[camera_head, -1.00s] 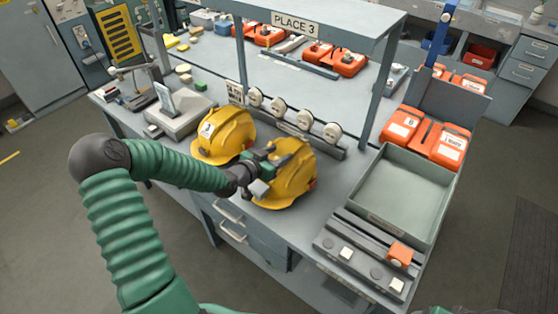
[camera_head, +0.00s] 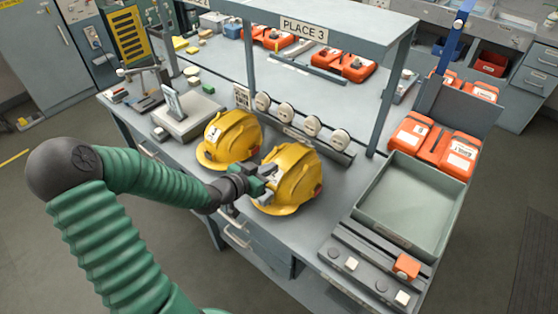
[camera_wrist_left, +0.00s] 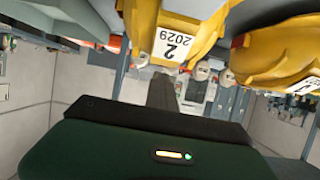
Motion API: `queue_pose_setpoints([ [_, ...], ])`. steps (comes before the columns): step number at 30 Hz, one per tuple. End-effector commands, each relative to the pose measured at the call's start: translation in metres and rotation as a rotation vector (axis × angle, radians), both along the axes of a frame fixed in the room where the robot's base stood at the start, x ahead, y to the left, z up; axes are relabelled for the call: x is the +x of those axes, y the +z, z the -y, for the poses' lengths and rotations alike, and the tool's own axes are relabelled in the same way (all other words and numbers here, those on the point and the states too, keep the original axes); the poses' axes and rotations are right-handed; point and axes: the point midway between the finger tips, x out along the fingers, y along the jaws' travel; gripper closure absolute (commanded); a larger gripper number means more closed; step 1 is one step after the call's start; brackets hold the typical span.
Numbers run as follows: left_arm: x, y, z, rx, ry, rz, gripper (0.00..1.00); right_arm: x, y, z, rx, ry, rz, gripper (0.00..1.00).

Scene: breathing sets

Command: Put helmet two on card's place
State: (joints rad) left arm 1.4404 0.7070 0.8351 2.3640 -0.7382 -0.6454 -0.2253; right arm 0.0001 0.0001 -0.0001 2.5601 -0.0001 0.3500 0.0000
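Two yellow helmets stand side by side on the grey bench. The right one (camera_head: 298,178) is beside my left gripper; in the left wrist view this nearer helmet (camera_wrist_left: 199,20) carries a white label reading 2 and 2029. The other helmet (camera_head: 237,136) stands to its left and also shows in the wrist view (camera_wrist_left: 275,58). My left gripper (camera_head: 263,180) is at the label side of helmet two, its fingers seemingly apart; contact cannot be told. A PLACE 3 sign (camera_head: 304,30) is on the upper shelf edge. A small card (camera_head: 242,97) on the post is unreadable. My right gripper is out of view.
Behind the helmets is a row of round white discs (camera_head: 285,112). An empty grey tray (camera_head: 410,204) and a button panel (camera_head: 365,262) are on the right. Orange cases (camera_head: 435,146) stand behind the tray. A grey device with an upright screen (camera_head: 187,119) stands left.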

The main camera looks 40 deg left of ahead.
Motion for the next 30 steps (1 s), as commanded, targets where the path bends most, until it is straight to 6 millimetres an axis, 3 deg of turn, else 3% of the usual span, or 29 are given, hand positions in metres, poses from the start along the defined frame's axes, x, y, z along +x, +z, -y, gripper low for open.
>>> queue_pose_setpoints([
  [6, -0.056, 0.007, -0.006, 0.001, 0.005, -0.001, 1.0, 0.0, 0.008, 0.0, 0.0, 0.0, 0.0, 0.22],
  [12, -0.083, 0.012, -0.006, -0.004, 0.002, -0.004, 1.0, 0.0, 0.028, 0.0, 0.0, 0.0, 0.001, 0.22],
  [23, -0.09, 0.009, -0.006, 0.0, 0.0, 0.0, 1.0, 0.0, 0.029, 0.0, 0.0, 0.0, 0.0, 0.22],
  [30, -0.09, 0.009, -0.006, 0.0, 0.0, 0.0, 0.72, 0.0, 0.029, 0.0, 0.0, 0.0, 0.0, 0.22],
])
